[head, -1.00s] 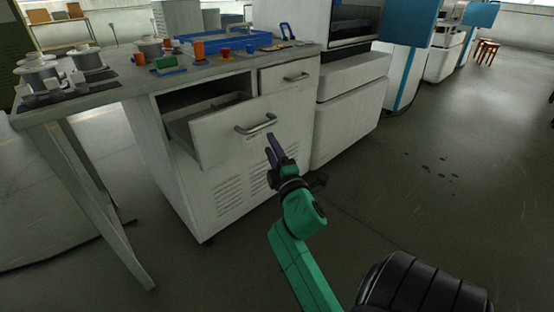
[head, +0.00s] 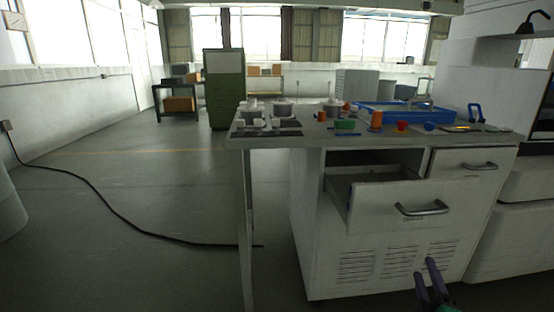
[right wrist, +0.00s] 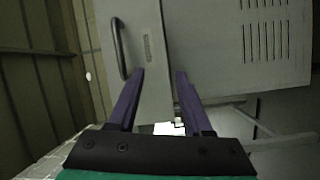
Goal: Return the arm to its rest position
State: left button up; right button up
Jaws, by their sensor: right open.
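My right gripper (head: 431,284) shows at the bottom right of the head view, in front of the cabinet below the drawer handle. Its two purple fingers are apart and nothing is between them. In the right wrist view the open fingers (right wrist: 157,100) point toward the drawer front (right wrist: 150,60), with the drawer handle (right wrist: 118,48) left of them. The gripper appears clear of the handle (head: 422,208). Most of my right arm is out of the head view. My left gripper is not in view.
The drawer (head: 385,203) of the bench cabinet stands partly open. The bench top (head: 310,132) carries spools, a blue tray (head: 405,112) and small coloured parts. A black cable (head: 120,217) lies on the open floor at left. A green cabinet (head: 223,88) stands behind.

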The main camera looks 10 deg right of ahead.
jog(key=s+a+f+m+g+y, duration=0.2)
jog(key=a+f+g, duration=0.15)
jog(key=f, duration=0.75)
jog(key=s+a+f+m+g+y, duration=0.2)
jog(key=s+a+f+g, duration=0.15)
jog(key=f, duration=0.65)
jog(key=s+a+f+m+g+y, duration=0.2)
jog(key=a+f+m+g, duration=0.15)
jog(key=f, duration=0.75)
jog(key=s+a+f+g+y, duration=0.1)
jog(key=s+a+f+g, duration=0.35)
jog(key=s+f, duration=0.5)
pick_arm(q)
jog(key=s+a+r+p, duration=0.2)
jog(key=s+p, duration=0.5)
jog(key=p, duration=0.4)
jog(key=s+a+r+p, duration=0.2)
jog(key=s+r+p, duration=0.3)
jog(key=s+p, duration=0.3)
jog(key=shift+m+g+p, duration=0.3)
jog(key=shift+p, duration=1.9)
pick_arm(e)
jog(key=s+d+r, duration=0.2)
jog(key=s+r, duration=0.2)
jog(key=s, duration=0.4)
jog(key=s+d+r, duration=0.2)
jog(key=s+r, duration=0.2)
jog(key=s, duration=0.3)
jog(key=shift+s+g, duration=0.3)
jog(key=shift+s, duration=0.05)
